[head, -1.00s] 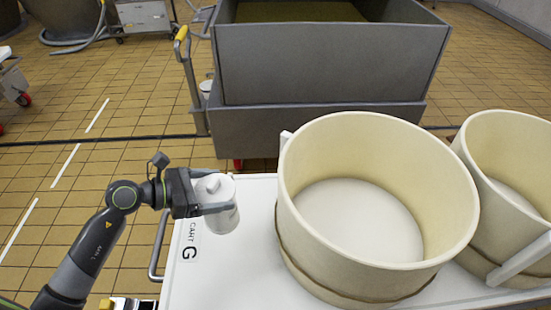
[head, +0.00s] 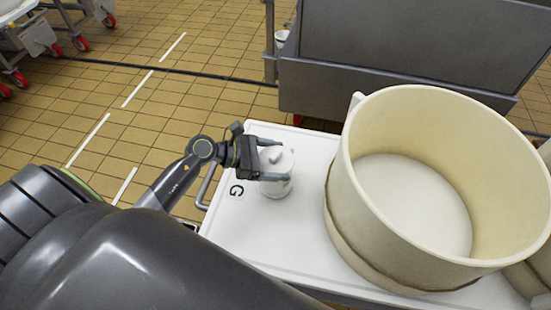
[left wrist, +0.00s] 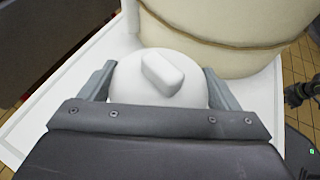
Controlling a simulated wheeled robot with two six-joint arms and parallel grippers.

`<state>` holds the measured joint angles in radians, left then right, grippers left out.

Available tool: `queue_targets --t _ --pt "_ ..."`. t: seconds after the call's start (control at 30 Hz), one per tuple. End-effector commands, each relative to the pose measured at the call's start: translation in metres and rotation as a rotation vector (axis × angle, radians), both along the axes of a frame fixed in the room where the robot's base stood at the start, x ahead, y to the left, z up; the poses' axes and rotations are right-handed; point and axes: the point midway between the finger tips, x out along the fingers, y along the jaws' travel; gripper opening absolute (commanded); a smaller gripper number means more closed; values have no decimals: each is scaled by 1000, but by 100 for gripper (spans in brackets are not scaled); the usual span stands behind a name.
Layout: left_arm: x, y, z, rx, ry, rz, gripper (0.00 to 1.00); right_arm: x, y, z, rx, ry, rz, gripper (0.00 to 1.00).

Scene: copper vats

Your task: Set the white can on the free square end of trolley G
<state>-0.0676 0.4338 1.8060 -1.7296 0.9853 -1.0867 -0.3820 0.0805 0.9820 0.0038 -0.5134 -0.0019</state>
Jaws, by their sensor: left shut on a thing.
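The white can (head: 277,184), with a lid and a raised knob, is upright between the fingers of my left gripper (head: 272,160), which is shut on it. It is over the bare left end of trolley G (head: 237,223), near the letter G. I cannot tell whether its base touches the top. In the left wrist view the can's lid (left wrist: 150,95) sits between the two fingers, with the white trolley top (left wrist: 255,100) around it.
A big cream round mould (head: 350,215) stands on the trolley right of the can, with a gap between. A second one is partly hidden at the right edge. A grey bin (head: 400,50) stands behind. Other wheeled carts (head: 40,38) are at far left.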

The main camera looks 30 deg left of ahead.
Motion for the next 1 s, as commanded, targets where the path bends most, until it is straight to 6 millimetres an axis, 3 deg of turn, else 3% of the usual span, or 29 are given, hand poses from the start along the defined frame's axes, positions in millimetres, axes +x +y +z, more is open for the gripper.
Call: queue_targets --t 0.17,0.2,0.33,0.7,0.83,1.0 --pt "0 0 -1 0 -1 0 45 4 1 1 2 -3 -2 0" --pt "0 0 -2 1 -1 0 85 5 1 2 2 -3 -3 0" --pt "0 0 -1 1 -1 0 100 4 2 2 3 0 -4 0" --pt "0 0 2 1 -1 0 100 3 1 4 2 -9 -1 0" --pt "-11 15 7 6 0 -1 100 -5 2 -3 3 11 -2 0" --pt "-27 36 17 8 1 -2 100 2 2 0 4 6 -4 0"
